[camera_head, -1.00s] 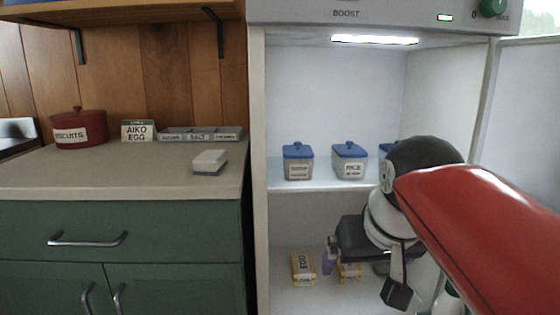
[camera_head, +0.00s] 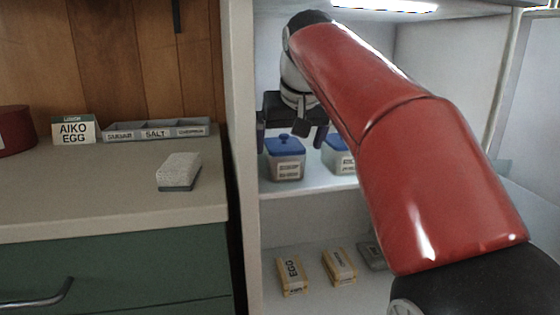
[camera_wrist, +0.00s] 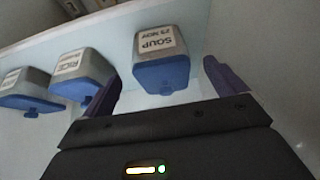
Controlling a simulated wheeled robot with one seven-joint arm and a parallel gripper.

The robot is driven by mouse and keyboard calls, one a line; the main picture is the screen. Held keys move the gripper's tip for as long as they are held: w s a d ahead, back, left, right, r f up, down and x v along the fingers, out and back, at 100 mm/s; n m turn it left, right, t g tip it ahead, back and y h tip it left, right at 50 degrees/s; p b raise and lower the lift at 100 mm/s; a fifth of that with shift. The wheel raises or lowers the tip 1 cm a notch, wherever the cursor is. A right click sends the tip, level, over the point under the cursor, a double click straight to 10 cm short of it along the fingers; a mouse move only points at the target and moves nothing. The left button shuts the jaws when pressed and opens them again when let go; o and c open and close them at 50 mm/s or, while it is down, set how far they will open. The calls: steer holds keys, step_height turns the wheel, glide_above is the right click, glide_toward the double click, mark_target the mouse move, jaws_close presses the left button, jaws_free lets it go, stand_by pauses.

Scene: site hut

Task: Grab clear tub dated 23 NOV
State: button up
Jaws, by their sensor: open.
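The clear tub marked SOUP 23 NOV (camera_wrist: 158,45) has a blue lid and appears upside down in the wrist view. In the head view it matches the left-hand tub (camera_head: 285,170) on the upper shelf, where its label is too small to read. My gripper (camera_head: 291,143) is open at this tub's lid height, one finger to each side in the picture. In the wrist view my gripper (camera_wrist: 163,76) frames the blue lid between its spread fingers. I cannot tell whether they touch it. The tub stands upright on the shelf.
A similar tub marked RICE (camera_wrist: 75,66) stands beside it, and a third blue-lidded tub (camera_wrist: 28,85) is beyond. Yellow EGG packs (camera_head: 291,274) lie on the lower shelf (camera_head: 315,300). The cabinet's left wall (camera_head: 240,110) is close to my gripper. A sponge-like block (camera_head: 179,171) is on the counter.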

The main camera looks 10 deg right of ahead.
mark_target(285, 137)
steer(key=shift+w, duration=1.45)
steer(key=shift+w+f, duration=0.15)
steer(key=shift+w, duration=0.2)
steer(key=x, duration=0.4)
steer(key=shift+w+f+b, duration=0.1)
steer(key=shift+f+b, duration=0.2)
steer(key=shift+b, duration=0.1)
steer(key=c, duration=1.1)
steer(key=shift+r, duration=0.1)
steer(key=shift+c, duration=0.6)
steer(key=shift+r, duration=0.1)
